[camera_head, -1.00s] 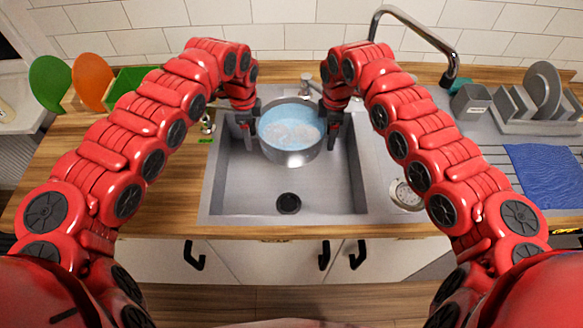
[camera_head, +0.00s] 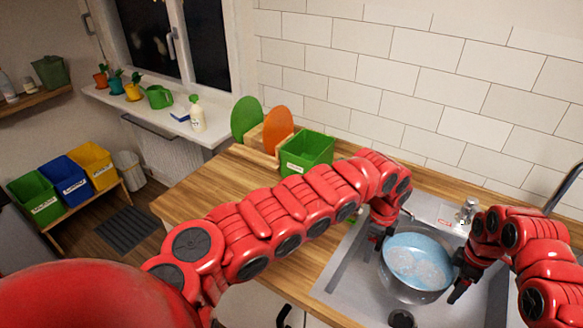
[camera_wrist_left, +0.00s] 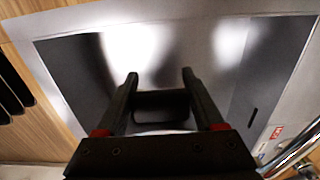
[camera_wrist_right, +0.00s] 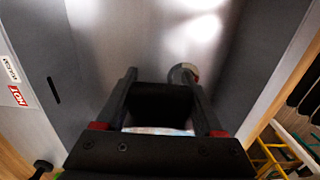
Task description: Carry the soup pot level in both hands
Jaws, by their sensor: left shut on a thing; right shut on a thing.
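The soup pot (camera_head: 412,290) is a round steel pot with a pale blue, patchy surface inside, seen at the right of the head view. The gap beneath the pot cannot be judged.
A green bin (camera_head: 306,152) and green and orange boards (camera_head: 278,128) stand on the wooden counter (camera_head: 195,195) to the left, with free room in front. The faucet (camera_head: 566,185) rises at the right edge. Coloured crates (camera_head: 75,185) stand far left.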

